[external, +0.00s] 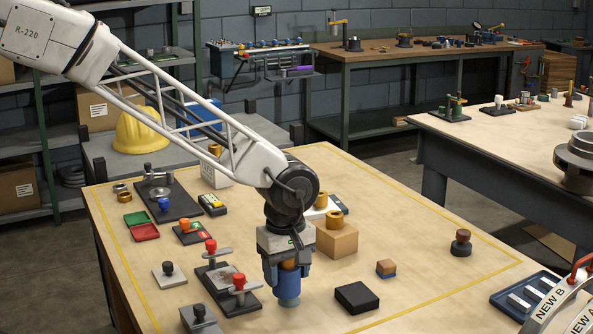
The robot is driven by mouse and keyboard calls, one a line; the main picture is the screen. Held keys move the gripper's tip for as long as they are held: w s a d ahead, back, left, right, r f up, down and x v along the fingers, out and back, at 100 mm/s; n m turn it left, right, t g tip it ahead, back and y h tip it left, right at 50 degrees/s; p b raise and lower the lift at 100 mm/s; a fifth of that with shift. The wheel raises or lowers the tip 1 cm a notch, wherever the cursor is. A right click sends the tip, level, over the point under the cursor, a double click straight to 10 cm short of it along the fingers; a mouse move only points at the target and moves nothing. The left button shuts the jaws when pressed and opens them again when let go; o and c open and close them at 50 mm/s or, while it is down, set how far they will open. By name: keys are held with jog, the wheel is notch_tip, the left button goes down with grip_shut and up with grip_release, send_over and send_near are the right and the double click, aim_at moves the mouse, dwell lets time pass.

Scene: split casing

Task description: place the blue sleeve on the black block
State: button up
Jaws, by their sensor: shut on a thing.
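My gripper (287,272) points straight down over the front middle of the table, shut on the blue sleeve (288,294). The sleeve is upright, its lower part showing below the fingers. A small orange-brown part shows between the fingers above it. I cannot tell whether the sleeve's bottom touches the table. The black block (357,297) is a low, flat, dark square lying to the right of the sleeve and apart from it. Its top is bare.
A wooden block (336,240) with a brass-coloured piece on top stands behind my gripper. A black fixture with red knobs (228,288) stands close on the left. The table's right part is mostly clear.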

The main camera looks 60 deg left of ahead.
jog(key=shift+w, duration=0.2)
send_over(357, 293)
jog(key=shift+w+f, duration=0.1)
jog(key=shift+f, duration=0.6)
dwell(0.6)
jog(key=shift+f, duration=1.7)
jog(key=shift+f, duration=0.15)
jog(key=o, duration=1.5)
notch_tip(357, 293, up, 12)
jog(key=shift+r, duration=0.1)
